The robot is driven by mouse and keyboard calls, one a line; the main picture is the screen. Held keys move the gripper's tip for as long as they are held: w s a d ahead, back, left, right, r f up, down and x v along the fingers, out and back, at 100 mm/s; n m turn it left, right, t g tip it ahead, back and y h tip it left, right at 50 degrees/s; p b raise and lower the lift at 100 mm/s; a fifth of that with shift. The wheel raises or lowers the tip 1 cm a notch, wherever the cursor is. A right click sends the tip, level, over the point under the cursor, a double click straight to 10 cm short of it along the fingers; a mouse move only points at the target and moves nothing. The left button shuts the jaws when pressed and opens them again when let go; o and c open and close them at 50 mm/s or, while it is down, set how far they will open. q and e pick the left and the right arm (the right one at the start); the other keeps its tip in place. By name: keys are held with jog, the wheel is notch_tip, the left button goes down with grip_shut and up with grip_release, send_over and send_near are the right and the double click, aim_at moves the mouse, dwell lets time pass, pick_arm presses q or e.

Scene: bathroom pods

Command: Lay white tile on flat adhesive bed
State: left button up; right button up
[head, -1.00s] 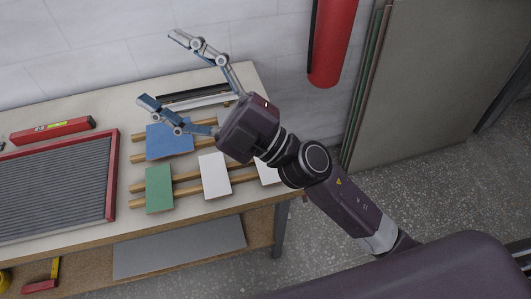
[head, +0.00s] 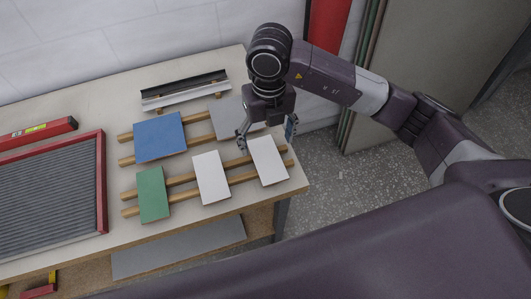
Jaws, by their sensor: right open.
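Two white tiles lie on wooden rails on the table, one in the middle (head: 212,178) and one at the right end (head: 269,162). The adhesive bed (head: 48,200) is a grey ridged surface in a red frame at the left, cut off by the picture edge. My right gripper (head: 266,136) is open and points down, with its fingers apart near the far edge of the right-end white tile. It looks empty; I cannot tell its exact height. My left gripper is not in view.
A blue tile (head: 160,137), a green tile (head: 151,194) and a partly hidden grey tile (head: 226,117) also lie on the rails. A black and silver bar-shaped tool (head: 186,90) lies behind. A red level (head: 38,132) lies behind the bed.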

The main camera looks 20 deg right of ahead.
aim_at(268, 159)
jog(key=shift+d+f, duration=0.25)
notch_tip(268, 159, down, 6)
jog(key=p, duration=0.2)
jog(key=shift+a+f+p, duration=0.1)
jog(key=shift+f+p, duration=0.05)
jog(key=shift+p, duration=0.2)
jog(key=shift+f, duration=0.4)
jog(key=shift+c, duration=0.6)
jog(key=shift+w, duration=0.1)
jog(key=c, duration=1.3)
